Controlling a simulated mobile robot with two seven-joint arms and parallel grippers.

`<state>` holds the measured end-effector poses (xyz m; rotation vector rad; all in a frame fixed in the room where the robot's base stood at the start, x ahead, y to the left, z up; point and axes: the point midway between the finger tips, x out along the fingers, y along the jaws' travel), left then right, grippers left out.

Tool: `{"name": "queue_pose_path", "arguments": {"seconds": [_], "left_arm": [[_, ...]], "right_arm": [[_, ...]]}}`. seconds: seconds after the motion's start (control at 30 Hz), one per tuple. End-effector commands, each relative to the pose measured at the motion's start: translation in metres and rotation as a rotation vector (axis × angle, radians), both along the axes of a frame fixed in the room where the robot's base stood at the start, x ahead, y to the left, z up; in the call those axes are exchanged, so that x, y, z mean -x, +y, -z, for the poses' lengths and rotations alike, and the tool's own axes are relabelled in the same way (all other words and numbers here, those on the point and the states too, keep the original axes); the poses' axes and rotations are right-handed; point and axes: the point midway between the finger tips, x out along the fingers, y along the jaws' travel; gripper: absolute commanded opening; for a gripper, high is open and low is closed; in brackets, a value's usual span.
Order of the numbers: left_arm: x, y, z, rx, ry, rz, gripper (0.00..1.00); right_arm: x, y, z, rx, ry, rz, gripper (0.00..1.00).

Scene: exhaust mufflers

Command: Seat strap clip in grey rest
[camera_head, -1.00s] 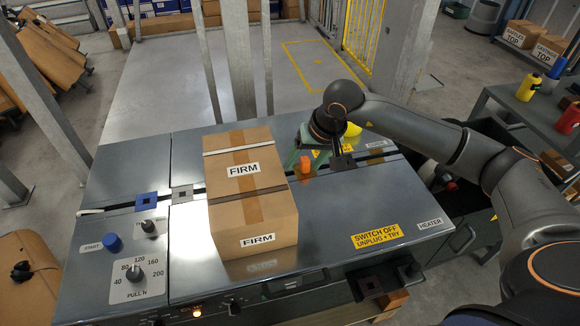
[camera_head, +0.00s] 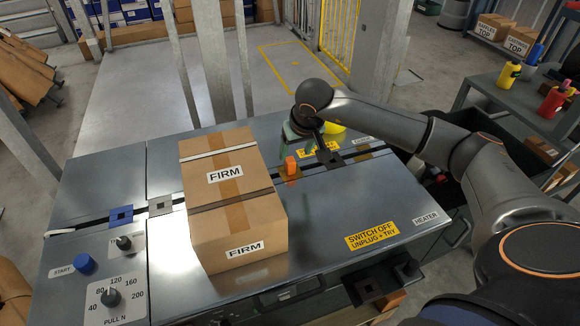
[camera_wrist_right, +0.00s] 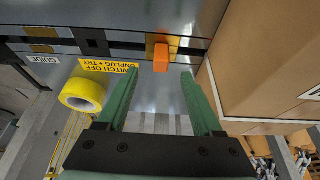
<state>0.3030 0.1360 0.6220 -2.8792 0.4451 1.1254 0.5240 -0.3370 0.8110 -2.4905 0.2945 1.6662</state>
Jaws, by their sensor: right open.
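The orange strap clip (camera_head: 291,166) stands on the slot across the steel machine top, right of the carton. The grey rest (camera_head: 160,206) is a square plate with a dark centre on the same slot, left of the carton; nothing sits in it. My right gripper (camera_head: 294,140) has green fingers and is open and empty, just behind the clip in the head view. In the right wrist view, the clip (camera_wrist_right: 161,54) shows just beyond the gap between the open fingertips (camera_wrist_right: 160,76), apart from both. My left gripper is not in view.
The tall FIRM carton (camera_head: 230,200) stands between the clip and the grey rest. A blue rest (camera_head: 120,216) lies farther left and a black rest (camera_head: 330,157) lies right of the clip. A yellow tape roll (camera_wrist_right: 83,94) is near the right gripper.

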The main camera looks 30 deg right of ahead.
Motion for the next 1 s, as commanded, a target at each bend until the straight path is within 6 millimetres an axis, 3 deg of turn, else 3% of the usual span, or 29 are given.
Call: {"name": "queue_pose_path", "arguments": {"seconds": [0.17, 0.6, 1.0], "left_arm": [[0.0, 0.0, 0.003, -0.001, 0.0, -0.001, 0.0], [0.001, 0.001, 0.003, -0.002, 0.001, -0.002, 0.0], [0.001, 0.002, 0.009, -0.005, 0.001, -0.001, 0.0]], "right_arm": [[-0.01, -0.002, 0.026, 0.0, 0.002, 0.001, 0.68], [-0.014, -0.003, 0.033, 0.0, -0.001, 0.001, 0.68], [-0.035, -0.005, 0.077, -0.001, 0.0, 0.0, 0.68]]}}
